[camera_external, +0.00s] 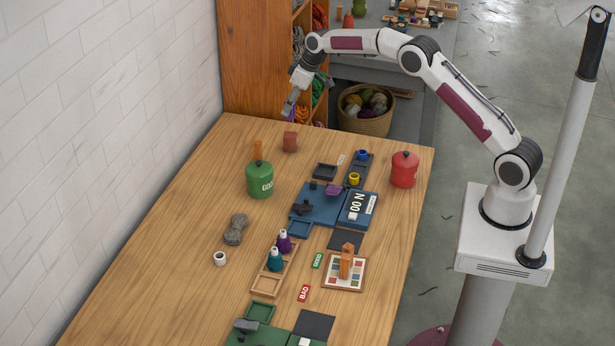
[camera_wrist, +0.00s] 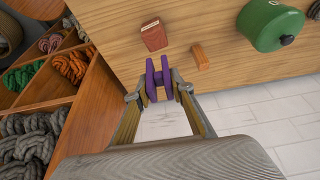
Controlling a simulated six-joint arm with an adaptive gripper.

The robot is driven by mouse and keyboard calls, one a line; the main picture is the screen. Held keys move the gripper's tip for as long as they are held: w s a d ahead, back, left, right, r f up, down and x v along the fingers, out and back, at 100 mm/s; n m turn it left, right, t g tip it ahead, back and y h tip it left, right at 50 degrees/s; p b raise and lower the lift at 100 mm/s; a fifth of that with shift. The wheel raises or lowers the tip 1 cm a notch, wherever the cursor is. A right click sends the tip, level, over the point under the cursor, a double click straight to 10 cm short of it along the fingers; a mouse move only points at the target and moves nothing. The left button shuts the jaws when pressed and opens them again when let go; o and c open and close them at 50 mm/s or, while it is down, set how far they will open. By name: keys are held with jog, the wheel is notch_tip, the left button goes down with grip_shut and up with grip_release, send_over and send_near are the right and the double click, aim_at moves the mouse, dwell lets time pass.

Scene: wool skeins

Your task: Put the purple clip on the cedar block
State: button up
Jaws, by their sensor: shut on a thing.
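The purple clip (camera_wrist: 158,80) is between my gripper's fingertips (camera_wrist: 159,88) in the wrist view, and my gripper is shut on it. The cedar block (camera_external: 290,141), a small reddish-brown block, stands on the table just below my gripper. It also shows in the wrist view (camera_wrist: 153,36), above the clip in the picture and apart from it, with a small pale label too small to read.
A green lidded pot (camera_external: 260,180) and an orange wooden piece (camera_wrist: 201,57) stand near the block. A red pot (camera_external: 404,170) and blue boards (camera_external: 320,206) lie farther right. A wool shelf (camera_external: 255,60) rises behind the table's far edge. Bare wood surrounds the block.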

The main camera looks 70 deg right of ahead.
jog(key=shift+f, duration=1.15)
jog(key=shift+f, duration=2)
jog(key=shift+f, duration=0.15)
jog(key=o, duration=0.9)
jog(key=shift+v, duration=6.15)
